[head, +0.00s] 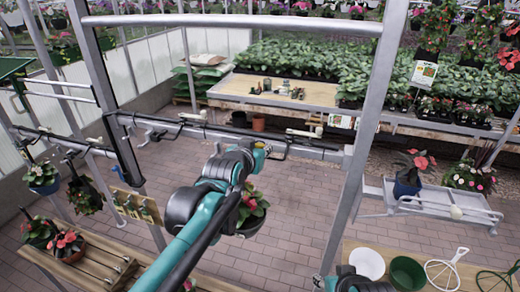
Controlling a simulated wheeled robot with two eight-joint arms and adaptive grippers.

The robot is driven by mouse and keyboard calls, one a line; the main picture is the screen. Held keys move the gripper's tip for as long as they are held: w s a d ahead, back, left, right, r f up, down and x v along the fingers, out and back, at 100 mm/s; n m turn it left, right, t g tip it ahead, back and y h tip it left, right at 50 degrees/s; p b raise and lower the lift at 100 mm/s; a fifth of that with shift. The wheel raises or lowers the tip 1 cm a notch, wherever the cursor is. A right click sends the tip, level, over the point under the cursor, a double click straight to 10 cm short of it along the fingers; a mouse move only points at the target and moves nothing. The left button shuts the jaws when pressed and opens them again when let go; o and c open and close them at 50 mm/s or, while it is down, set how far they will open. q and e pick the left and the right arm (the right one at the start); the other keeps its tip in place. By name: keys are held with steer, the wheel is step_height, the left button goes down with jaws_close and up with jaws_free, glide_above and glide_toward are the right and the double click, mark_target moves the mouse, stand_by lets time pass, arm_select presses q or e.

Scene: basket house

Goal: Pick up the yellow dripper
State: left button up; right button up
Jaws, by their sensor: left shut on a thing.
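My left arm reaches up from the bottom middle. Its gripper (263,149) is at the metal rail (320,153), just above a hanging flower basket (252,212). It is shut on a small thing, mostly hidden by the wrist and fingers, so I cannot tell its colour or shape. I cannot make out a clearly yellow dripper. Small cream fittings sit along the rail, one at the right (312,132) and one further left (203,115). My right gripper is not in view; only a dark part of that arm shows at the bottom edge.
Metal posts stand left and right of my arm. A bench with seedlings (290,88) is behind. At right are a metal tray (402,208), a blue pot (406,186), and a table with a white bowl (367,263) and a green bowl (407,273).

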arm_select(q)
step_height(320, 180, up, 10)
steer(key=shift+f+b, duration=0.1)
steer(key=shift+b, duration=0.35)
